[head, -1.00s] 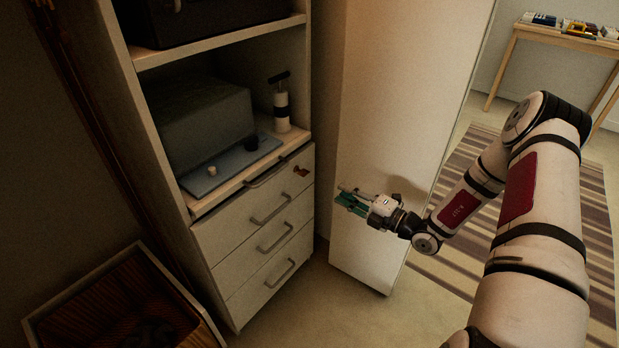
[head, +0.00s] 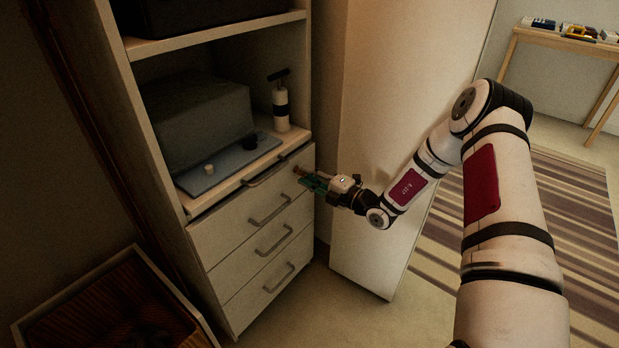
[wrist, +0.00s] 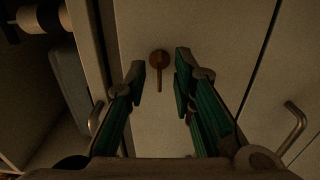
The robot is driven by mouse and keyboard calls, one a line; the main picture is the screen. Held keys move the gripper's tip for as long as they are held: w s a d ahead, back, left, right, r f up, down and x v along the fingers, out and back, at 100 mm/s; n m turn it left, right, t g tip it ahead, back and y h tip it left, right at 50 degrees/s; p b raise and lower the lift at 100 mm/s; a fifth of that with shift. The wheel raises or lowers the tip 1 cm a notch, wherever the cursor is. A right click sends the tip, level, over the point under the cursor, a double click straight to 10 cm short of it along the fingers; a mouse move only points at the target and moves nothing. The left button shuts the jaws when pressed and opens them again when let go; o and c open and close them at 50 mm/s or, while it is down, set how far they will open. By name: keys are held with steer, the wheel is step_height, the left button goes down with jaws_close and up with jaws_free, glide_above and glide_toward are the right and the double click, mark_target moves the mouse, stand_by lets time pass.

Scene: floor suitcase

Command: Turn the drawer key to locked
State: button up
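The drawer key (wrist: 159,68) is a small reddish-brown key in the front of the top drawer (wrist: 160,120). In the wrist view it has a round head and a thin part pointing toward the bottom of the picture. My gripper (wrist: 160,75) is open, with one green finger on each side of the key, and neither finger visibly touches it. In the head view my gripper (head: 303,178) is close to the right end of the top drawer front (head: 240,212), and it mostly covers the key.
The drawer unit has several bar handles (head: 270,208); one handle (wrist: 293,125) shows at the right of the wrist view. A pump (head: 281,105) and a grey-blue board (head: 225,165) are on the shelf above. A white panel (head: 385,150) stands right of the drawers. An open crate (head: 75,290) is at lower left.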

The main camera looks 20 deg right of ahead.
jaws_close()
steer(key=shift+n, duration=0.4)
steer(key=n+p, duration=0.6)
steer(key=n, duration=1.1)
stand_by(0.6)
